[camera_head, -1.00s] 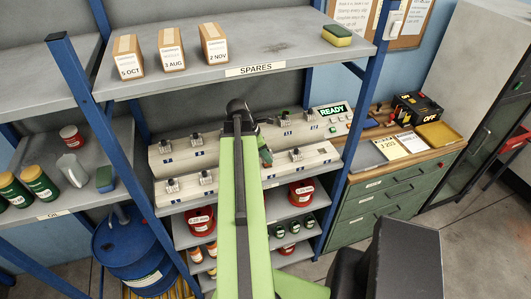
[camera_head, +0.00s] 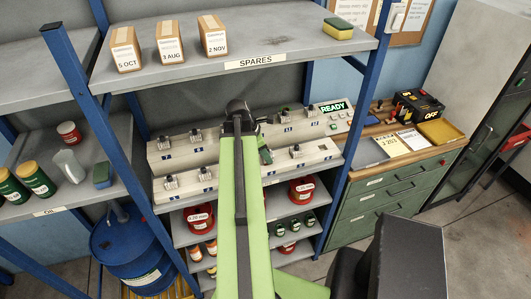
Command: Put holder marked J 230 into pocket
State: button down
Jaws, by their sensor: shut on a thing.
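My green arm crosses the middle of the view and hides part of the bench. My gripper (camera_head: 263,142) shows only partly, just right of the arm's far end, over the electrode bench. It is shut on a small dark green piece (camera_head: 266,156), which may be the holder; no J 230 mark can be read. The pale bench (camera_head: 225,182) has a back and a front row of pockets with small blue labels. Several grey holders stand upright in it, such as one at the front left (camera_head: 171,182) and one at the front right (camera_head: 296,151).
The SPARES shelf (camera_head: 290,45) overhangs the bench, with boxes and a sponge (camera_head: 338,28) on it. A blue post (camera_head: 357,120) stands at the bench's right. A lit READY panel (camera_head: 333,107) is at its right end. Red pots (camera_head: 302,190) stand below.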

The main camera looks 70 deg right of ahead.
jog(key=shift+f+b, duration=0.6)
jog(key=shift+f, duration=0.05)
jog(key=c, duration=0.8)
grip_release()
jog(key=shift+o, duration=0.2)
jog(key=p+v, duration=1.1)
jog(key=v, duration=0.1)
